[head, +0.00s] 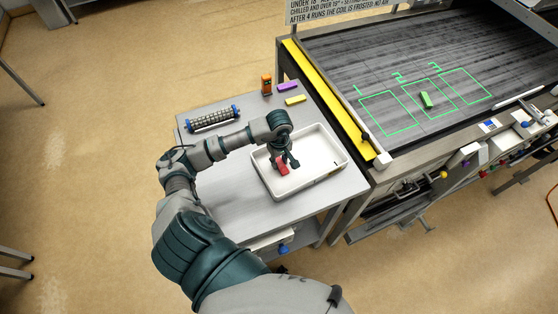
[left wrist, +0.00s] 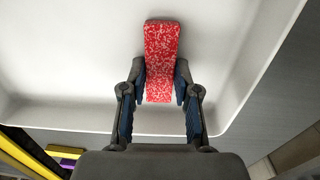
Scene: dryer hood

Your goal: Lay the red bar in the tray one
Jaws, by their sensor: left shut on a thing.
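The red bar (head: 282,168) is in my left gripper (head: 285,160), inside the white tray (head: 318,178) on the side table. In the left wrist view the red speckled bar (left wrist: 163,60) sits between the two fingers (left wrist: 160,95), its far end reaching past them over the tray floor (left wrist: 80,60). I cannot tell whether the bar touches the floor. Green outlines numbered 1 (head: 388,112), 2 (head: 440,92) and 3 (head: 466,86) are drawn on the dark surface to the right; outline 1 is empty. My right gripper is not in view.
A green bar (head: 427,100) lies in outline 2. Purple (head: 288,87) and yellow (head: 295,100) bars lie behind the tray, with an orange block (head: 266,84) standing beside them. A roller (head: 213,118) lies at the left. A yellow strip (head: 330,100) edges the dark surface.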

